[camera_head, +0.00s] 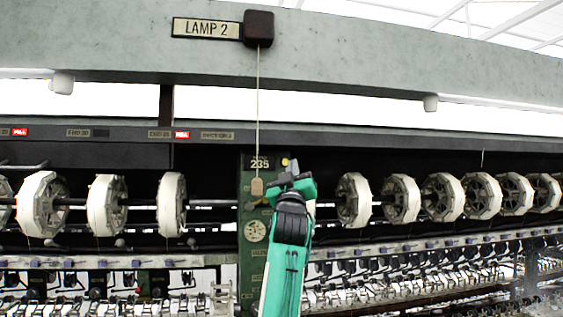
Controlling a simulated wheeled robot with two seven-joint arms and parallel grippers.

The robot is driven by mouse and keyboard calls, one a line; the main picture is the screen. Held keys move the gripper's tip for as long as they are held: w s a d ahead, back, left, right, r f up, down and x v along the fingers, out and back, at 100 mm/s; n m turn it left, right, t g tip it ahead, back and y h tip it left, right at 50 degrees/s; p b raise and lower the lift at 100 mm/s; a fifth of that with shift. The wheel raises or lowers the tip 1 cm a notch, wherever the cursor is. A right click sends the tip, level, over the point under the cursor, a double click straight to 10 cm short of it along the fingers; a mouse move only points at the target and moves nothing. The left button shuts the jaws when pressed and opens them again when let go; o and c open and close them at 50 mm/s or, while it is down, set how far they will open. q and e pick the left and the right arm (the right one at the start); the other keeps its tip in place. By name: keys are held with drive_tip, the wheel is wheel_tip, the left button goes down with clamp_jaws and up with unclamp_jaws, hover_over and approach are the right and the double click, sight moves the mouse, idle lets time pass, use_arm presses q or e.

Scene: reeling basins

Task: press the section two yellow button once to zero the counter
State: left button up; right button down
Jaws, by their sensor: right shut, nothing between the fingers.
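The counter (260,163) on the dark green post reads 235. A small yellow button (285,161) shows just right of the counter, close above my gripper. My right gripper (290,172) is shut and empty, its grey fingertips just below and right of the button in the picture. I cannot tell whether they touch it. My right arm comes up from the bottom centre and hides part of the post. My left gripper is not in view.
A pull cord (258,110) with a wooden toggle (257,187) hangs in front of the post from the LAMP 2 box (258,28). A round dial (256,231) sits lower on the post. White reels (172,204) line both sides, above rows of metal fittings.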

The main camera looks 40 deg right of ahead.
sight(285, 162)
drive_tip(key=shift+s+d+r+m, duration=0.2)
drive_tip(key=shift+s+r+m, duration=0.15)
drive_tip(key=shift+r, duration=0.25)
drive_tip(key=w+d+p, duration=0.3)
drive_tip(key=w+d, duration=0.1)
drive_tip(key=w, duration=0.3)
drive_tip(key=shift+w, duration=0.35)
drive_tip(key=shift+d, duration=0.1)
idle(1.4)
drive_tip(key=shift+w, duration=0.1)
drive_tip(key=shift+w+d, duration=0.2)
drive_tip(key=shift+w, duration=0.05)
